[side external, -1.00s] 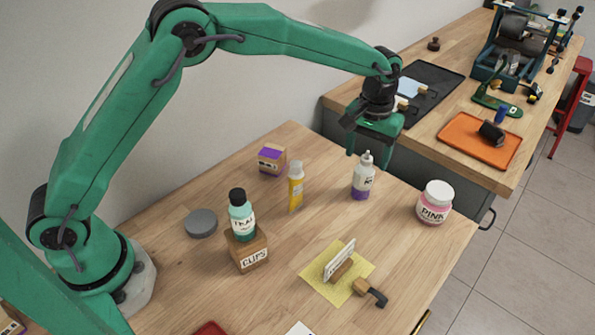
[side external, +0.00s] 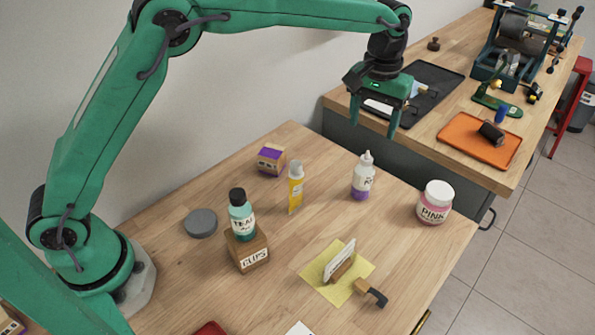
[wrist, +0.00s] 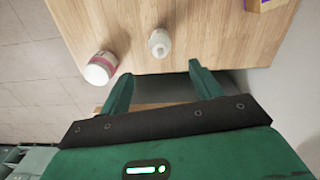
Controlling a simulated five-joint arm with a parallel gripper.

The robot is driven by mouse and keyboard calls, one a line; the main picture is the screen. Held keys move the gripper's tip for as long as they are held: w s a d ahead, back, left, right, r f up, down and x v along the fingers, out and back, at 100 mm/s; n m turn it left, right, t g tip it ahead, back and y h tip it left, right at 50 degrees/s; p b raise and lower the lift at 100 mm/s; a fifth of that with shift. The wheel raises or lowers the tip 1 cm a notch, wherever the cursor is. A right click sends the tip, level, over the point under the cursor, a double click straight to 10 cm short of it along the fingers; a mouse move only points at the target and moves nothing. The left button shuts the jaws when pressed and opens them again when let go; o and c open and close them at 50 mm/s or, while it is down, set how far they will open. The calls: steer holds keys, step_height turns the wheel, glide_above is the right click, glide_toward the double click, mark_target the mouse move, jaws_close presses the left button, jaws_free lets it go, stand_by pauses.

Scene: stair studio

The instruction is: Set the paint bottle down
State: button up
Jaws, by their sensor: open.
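A small white-topped bottle with purple paint (side external: 362,182) stands upright on the wooden table, near its far right edge. In the wrist view the bottle (wrist: 160,43) shows from above, ahead of the fingertips. My gripper (side external: 374,122) is open and empty, raised above the bottle and apart from it. In the wrist view my gripper (wrist: 158,76) has its two fingers spread with nothing between them. A teal bottle (side external: 241,216) with a black cap stands upright on the box labelled CLIPS (side external: 250,258).
A PINK jar (side external: 434,205) stands right of the purple bottle. A yellow bottle (side external: 296,190), a purple-marked box (side external: 271,158) and a grey disc (side external: 201,223) are left. A card holder (side external: 340,262) stands on a yellow sheet. Another bench with an orange tray (side external: 462,150) is behind.

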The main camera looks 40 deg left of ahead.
steer(key=shift+r, duration=0.1)
steer(key=s+a+r+t, duration=0.3)
steer(key=s+a+r, duration=0.7)
steer(key=s+a, duration=0.3)
steer(key=s+a+f+m+t, duration=0.1)
steer(key=s+a+f, duration=0.1)
steer(key=s, duration=0.7)
steer(key=s+a+f+t, duration=0.1)
steer(key=s+a+f, duration=0.1)
steer(key=s+a, duration=0.3)
steer(key=shift+s+a+f+m+t, duration=0.3)
steer(key=shift+s+m, duration=0.1)
steer(key=shift+s, duration=1.55)
